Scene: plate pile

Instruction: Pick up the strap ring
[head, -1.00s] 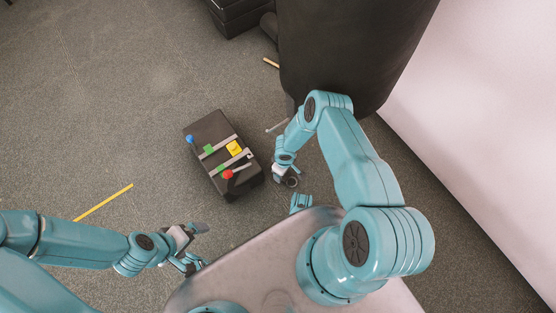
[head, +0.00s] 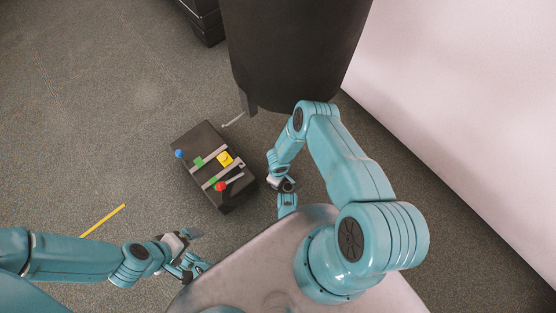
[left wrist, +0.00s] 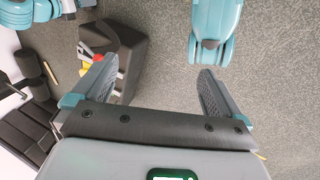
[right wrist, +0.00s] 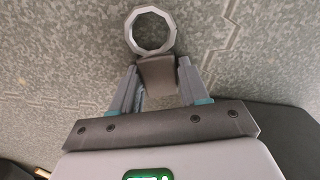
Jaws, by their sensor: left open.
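The strap ring (right wrist: 170,24) is a pale, faceted ring on a short dark strap. In the right wrist view it sticks out beyond my right gripper (right wrist: 157,65), whose two fingers close in on the strap from either side. In the head view my right gripper (head: 284,184) is in the middle of the picture, right of a dark box; the ring is small and dark there. My left gripper (head: 199,251) is open and empty, low and left of the box. It shows wide open in the left wrist view (left wrist: 158,80).
The dark box (head: 228,199) on the grey floor carries blue, green, yellow and red parts. A large black rounded body (head: 295,50) stands at the back, beside a white wall (head: 450,90). A yellow strip (head: 103,220) lies on the floor at left, with clear floor around it.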

